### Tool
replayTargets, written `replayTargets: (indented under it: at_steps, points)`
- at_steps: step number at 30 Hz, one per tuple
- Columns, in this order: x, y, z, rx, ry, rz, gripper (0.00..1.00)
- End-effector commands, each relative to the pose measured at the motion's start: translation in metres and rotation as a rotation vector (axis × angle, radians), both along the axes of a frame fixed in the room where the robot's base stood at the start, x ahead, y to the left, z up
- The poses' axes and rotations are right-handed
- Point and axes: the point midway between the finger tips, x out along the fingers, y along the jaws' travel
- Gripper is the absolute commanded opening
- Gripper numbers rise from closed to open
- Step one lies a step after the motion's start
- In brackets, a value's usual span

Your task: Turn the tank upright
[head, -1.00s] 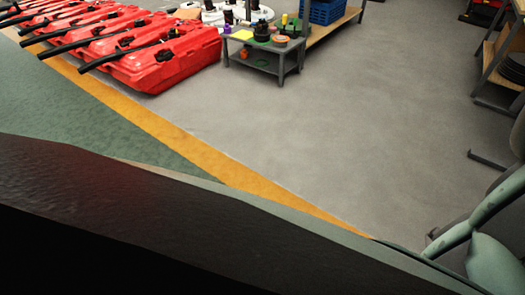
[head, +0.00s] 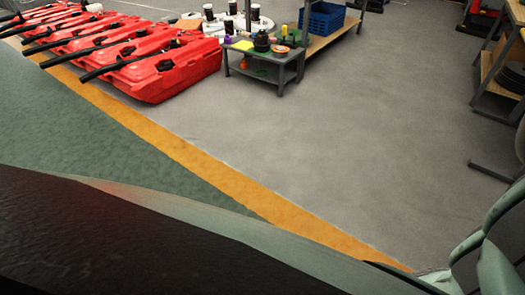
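Several red tanks (head: 165,66) with black caps and dark hoses or bars on top stand or lie in a row at the upper left of the head view. The nearest tank is seen whole; those behind it are partly hidden by each other. I cannot tell which one is the tank of the task.
A small grey table (head: 266,58) with small items stands right of the tanks. Behind it are a workbench (head: 325,38) and a blue crate (head: 322,18). A shelf (head: 505,70) stands at the right edge. The grey floor (head: 340,135) between is clear.

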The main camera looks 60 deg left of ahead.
Motion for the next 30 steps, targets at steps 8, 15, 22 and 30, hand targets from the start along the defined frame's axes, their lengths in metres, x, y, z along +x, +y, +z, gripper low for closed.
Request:
replayTargets:
  at_steps: [8, 15, 22, 30]
  points:
    - [-0.0006, -0.0002, -0.0005, 0.001, 0.001, -0.001, 0.61]
    - [-0.0006, 0.0002, -0.0005, 0.0, 0.001, 0.0, 0.36]
    - [-0.0006, 0.0003, -0.0005, 0.0, 0.001, 0.0, 0.12]
    - [-0.0005, 0.0006, -0.0003, 0.0, 0.0, 0.0, 0.0]
